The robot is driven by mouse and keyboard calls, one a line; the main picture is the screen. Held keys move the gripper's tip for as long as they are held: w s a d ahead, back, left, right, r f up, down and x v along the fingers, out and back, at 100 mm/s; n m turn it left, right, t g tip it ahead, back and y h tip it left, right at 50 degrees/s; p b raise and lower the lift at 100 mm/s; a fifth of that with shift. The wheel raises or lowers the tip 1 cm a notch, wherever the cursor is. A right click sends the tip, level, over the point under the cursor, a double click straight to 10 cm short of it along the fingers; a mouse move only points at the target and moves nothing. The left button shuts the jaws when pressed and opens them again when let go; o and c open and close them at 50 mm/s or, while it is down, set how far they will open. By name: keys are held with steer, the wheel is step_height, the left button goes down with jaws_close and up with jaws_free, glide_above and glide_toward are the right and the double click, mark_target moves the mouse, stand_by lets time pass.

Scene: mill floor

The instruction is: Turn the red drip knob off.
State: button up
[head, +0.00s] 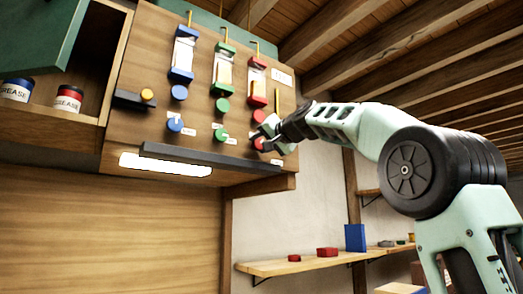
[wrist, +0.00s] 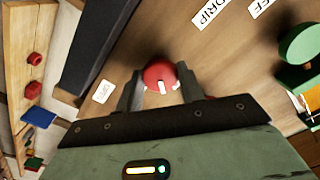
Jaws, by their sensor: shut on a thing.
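The red drip knob (head: 260,144) is the lowest red piece on the wooden panel, in the right column. In the wrist view the red knob (wrist: 157,73) sits between my two fingers, with a white pointer mark on its face turned toward my palm. My gripper (head: 266,137) reaches the panel from the right and is shut on the knob. In the wrist view my gripper (wrist: 160,88) has one finger on each side of it. White labels lie around it; one reads DRIP (wrist: 208,15). The sides of the knob are partly hidden by the fingers.
Blue (head: 174,124) and green (head: 222,135) knobs sit left of the red one. A dark rail (head: 205,157) runs below them. A shelf (head: 300,264) with red and blue blocks is lower right.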

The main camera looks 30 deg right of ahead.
steer(key=n+b, duration=0.1)
steer(key=n, duration=0.3)
steer(key=shift+f+b, duration=0.2)
steer(key=shift+b, duration=0.15)
steer(key=shift+r+n+b, duration=0.1)
steer(key=shift+n+b, duration=0.3)
steer(key=shift+n, duration=1.3)
steer(key=o, duration=1)
steer(key=shift+s, duration=0.15)
steer(key=s+b, duration=0.2)
steer(key=s, duration=0.3)
steer(key=s+b, duration=0.2)
steer(key=s, duration=0.4)
steer(key=s+b, duration=0.2)
steer(key=s, duration=0.4)
steer(key=shift+d+b, duration=0.35)
